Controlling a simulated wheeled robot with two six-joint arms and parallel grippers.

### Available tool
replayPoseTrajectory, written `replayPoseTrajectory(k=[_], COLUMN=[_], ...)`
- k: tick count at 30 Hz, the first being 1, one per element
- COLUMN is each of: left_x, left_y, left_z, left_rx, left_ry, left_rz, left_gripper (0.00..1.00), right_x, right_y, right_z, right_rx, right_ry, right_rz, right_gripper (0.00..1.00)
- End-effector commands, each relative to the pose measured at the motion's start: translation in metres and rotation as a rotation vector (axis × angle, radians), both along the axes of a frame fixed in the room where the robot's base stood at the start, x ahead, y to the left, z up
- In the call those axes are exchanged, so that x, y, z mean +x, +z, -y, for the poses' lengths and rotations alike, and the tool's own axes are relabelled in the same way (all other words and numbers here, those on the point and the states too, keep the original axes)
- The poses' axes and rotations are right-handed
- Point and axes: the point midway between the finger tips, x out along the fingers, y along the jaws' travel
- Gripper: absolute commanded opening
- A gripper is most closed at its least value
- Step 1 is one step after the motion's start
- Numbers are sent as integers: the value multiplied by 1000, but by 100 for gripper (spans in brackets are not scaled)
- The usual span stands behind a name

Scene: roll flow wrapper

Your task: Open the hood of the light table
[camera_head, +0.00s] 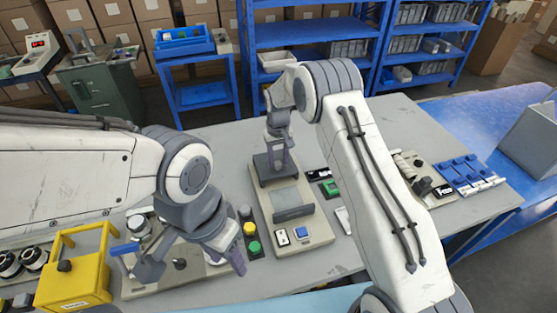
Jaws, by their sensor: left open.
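A long beige unit (318,232) lies in the middle of the grey table; I take it for the light table. It has a grey plate and a raised dark bar in its middle, and a white and a blue button at its near end. I cannot tell whether its hood is up or down. My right gripper (275,160) points down over the unit's far end; its fingers blend with the dark parts there, and contact is unclear. My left gripper (193,268) is open and empty, left of the unit, above a beige board (140,288) with small parts.
A yellow frame box (75,285) stands at the near left. Green and yellow buttons (251,238) sit just left of the unit, and a green-topped part (330,188) sits right of it. Blue blocks (465,172) lie at the right. The table's far middle is clear.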

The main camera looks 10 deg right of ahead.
Motion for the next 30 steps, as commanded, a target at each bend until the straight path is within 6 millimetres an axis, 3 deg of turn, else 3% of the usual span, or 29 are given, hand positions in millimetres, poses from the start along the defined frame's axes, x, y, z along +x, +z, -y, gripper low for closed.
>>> replayPoseTrajectory(k=[13, 24, 30], left_x=[0, 0, 0], left_y=[-3, -19, -22], left_z=[0, 0, 0], left_rx=[0, 0, 0], left_ry=[0, 0, 0], left_rz=[0, 0, 0], left_gripper=[50, 50, 50], right_x=[1, 1, 1], right_y=[6, 74, 99], right_z=[-3, -2, -1], right_rx=[2, 3, 1], right_ry=[2, 0, 0], right_rz=[2, 4, 1], right_gripper=[62, 62, 62])
